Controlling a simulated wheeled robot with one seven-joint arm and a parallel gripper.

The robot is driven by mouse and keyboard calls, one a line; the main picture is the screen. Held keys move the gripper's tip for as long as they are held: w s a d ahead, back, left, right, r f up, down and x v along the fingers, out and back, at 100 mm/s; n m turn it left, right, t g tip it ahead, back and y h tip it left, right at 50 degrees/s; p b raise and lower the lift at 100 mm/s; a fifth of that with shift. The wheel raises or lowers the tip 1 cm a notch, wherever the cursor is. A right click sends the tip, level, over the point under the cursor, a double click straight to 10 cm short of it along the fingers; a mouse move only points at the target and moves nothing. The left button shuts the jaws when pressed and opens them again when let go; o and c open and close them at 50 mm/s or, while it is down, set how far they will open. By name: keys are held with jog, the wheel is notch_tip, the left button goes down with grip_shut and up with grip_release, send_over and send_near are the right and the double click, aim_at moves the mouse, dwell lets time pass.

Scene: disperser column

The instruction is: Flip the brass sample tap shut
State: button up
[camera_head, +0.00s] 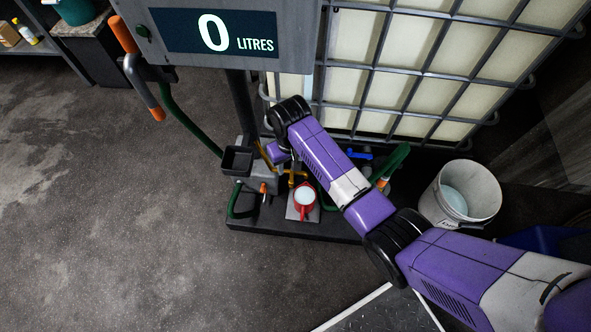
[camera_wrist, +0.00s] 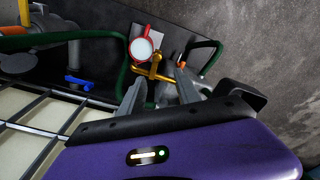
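The brass sample tap (camera_wrist: 154,67) is a gold, branched fitting in the wrist view. It lies just beyond my gripper (camera_wrist: 161,77), whose two grey fingers stand apart with the tap showing between and past their tips. I cannot tell whether a finger touches it. In the head view, gold parts of the tap (camera_head: 297,176) show beside my wrist, and my gripper's fingers are mostly hidden by my arm. A red jug (camera_wrist: 143,49) with a pale inside stands by the tap; it also shows in the head view (camera_head: 304,200).
Green hoses (camera_wrist: 205,57) curve on both sides of the tap. A blue-handled valve (camera_wrist: 78,81) and the caged tank (camera_head: 395,75) are close by. A white bucket (camera_head: 460,193) stands right. A grey display box (camera_head: 225,32) reads 0 litres. Floor at left is clear.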

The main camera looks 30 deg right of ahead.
aim_at(291, 181)
jog(key=shift+s, duration=0.5)
jog(key=shift+s+f+g, duration=0.2)
jog(key=shift+g, duration=0.1)
notch_tip(291, 181, down, 7)
jog(key=shift+f+b, duration=0.15)
jog(key=shift+b, duration=1)
jog(key=shift+c, duration=0.4)
grip_shut()
